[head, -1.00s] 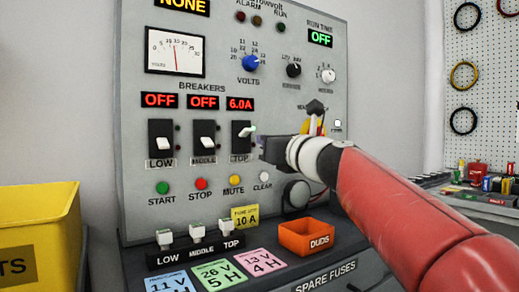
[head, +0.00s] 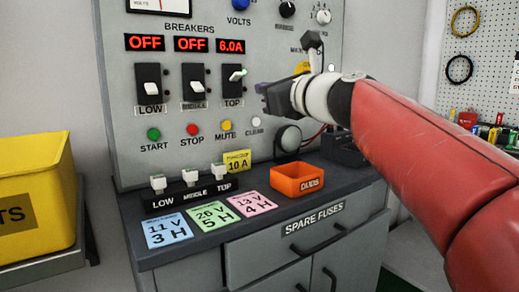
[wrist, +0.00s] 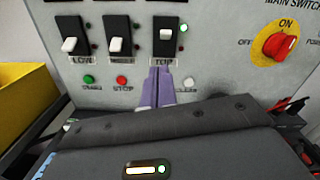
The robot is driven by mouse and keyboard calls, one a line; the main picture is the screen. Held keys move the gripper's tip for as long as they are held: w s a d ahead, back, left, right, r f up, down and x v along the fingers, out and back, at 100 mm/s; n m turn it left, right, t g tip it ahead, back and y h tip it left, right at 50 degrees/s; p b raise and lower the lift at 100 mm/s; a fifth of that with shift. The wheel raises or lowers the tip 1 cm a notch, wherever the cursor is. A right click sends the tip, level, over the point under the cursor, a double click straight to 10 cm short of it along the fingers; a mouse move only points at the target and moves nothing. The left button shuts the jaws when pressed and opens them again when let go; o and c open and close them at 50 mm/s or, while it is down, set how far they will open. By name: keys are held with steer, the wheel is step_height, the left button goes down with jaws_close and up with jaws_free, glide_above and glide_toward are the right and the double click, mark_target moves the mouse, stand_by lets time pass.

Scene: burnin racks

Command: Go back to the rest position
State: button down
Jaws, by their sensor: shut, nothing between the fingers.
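My gripper (head: 262,92) is shut and empty. It is in front of the grey control panel (head: 120,110), just right of the TOP breaker switch (head: 232,90). In the wrist view its purple fingertips (wrist: 158,88) are together, just below the TOP switch (wrist: 165,48). Whether they touch the panel is not clear. The TOP switch is up with its green light on, and its display (head: 231,46) reads 6.0A. The LOW switch (head: 151,88) and MIDDLE switch (head: 193,88) are down, and their displays read OFF.
An orange DUDS bin (head: 297,180) and coloured cards (head: 208,215) lie on the counter below the panel. A yellow bin (head: 35,190) stands at the left. The red main switch (wrist: 280,45) is at ON. A pegboard (head: 480,60) is at the right.

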steer(key=s+d+f+n+g+h, duration=0.1)
steer(key=s+f+n, duration=0.3)
steer(key=f, duration=0.3)
steer(key=s+d+f+n+g+h, duration=0.2)
steer(key=s+f+n, duration=0.2)
steer(key=f, duration=0.3)
steer(key=s+d+f+n+g+h, duration=0.1)
steer(key=s+f+n+g, duration=0.1)
steer(key=s+f+n, duration=0.2)
steer(key=shift+s+d+f+n+h, duration=0.15)
steer(key=shift+f+n, duration=0.4)
steer(key=shift+f, duration=0.3)
steer(key=shift+s+d+f+n+h, duration=0.1)
steer(key=shift+f+n+h, duration=0.05)
steer(key=shift+f+n, duration=0.55)
steer(key=s+d+f+n+g+h, duration=0.2)
steer(key=s+d+f+n, duration=0.2)
steer(key=f, duration=0.5)
steer(key=s+d+f+n+g+h, duration=0.2)
steer(key=s+d+f+n, duration=0.3)
steer(key=s+f, duration=0.5)
steer(key=n+h, duration=0.1)
steer(key=n, duration=0.1)
steer(key=shift+s+n+g+h, duration=0.3)
steer(key=shift+n, duration=0.05)
steer(key=shift+s, duration=0.1)
